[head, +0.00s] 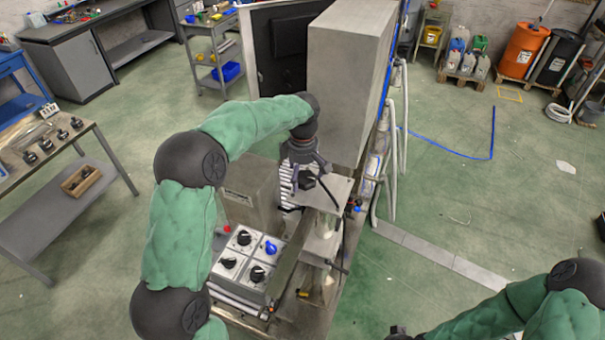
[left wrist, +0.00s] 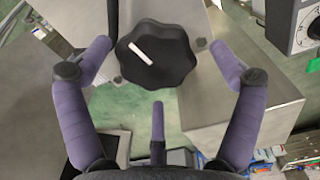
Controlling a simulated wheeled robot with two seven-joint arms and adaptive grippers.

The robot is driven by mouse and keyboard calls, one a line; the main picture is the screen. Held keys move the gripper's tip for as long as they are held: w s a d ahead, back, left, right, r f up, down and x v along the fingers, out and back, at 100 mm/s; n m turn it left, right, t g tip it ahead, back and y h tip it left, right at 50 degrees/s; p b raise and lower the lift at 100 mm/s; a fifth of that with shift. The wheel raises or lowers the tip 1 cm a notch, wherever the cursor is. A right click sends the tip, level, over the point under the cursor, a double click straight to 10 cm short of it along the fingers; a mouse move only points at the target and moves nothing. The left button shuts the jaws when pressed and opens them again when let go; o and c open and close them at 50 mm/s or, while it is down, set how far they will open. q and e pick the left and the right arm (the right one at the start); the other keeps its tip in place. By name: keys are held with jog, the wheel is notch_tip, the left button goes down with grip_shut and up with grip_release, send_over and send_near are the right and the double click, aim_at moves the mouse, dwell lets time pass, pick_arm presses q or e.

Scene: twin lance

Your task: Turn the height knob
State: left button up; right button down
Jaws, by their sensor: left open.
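A black lobed knob (left wrist: 155,54) with a white pointer mark shows large in the left wrist view. In the head view it is a small dark knob (head: 308,181) at the grey metal plate (head: 327,192) of the machine. My left gripper (head: 304,170) is right at the knob. In the left wrist view its purple fingers (left wrist: 162,57) are spread open around the knob, with visible gaps on both sides. A third finger stands below the knob. My right gripper (head: 398,333) is only partly in view at the bottom edge, and its fingers cannot be made out.
A control box (head: 250,258) with several black knobs and a blue one (head: 270,247) stands left of the plate. A red button (head: 227,229) is near it. A tall grey cabinet (head: 345,75) rises behind. Floor on the right is mostly clear.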

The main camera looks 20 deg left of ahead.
aim_at(302, 177)
pick_arm(q)
jog(key=shift+d+r, duration=0.15)
jog(key=shift+r, duration=0.2)
notch_tip(302, 177, up, 11)
jog(key=shift+r, duration=0.2)
jog(key=shift+f, duration=0.1)
dwell(0.4)
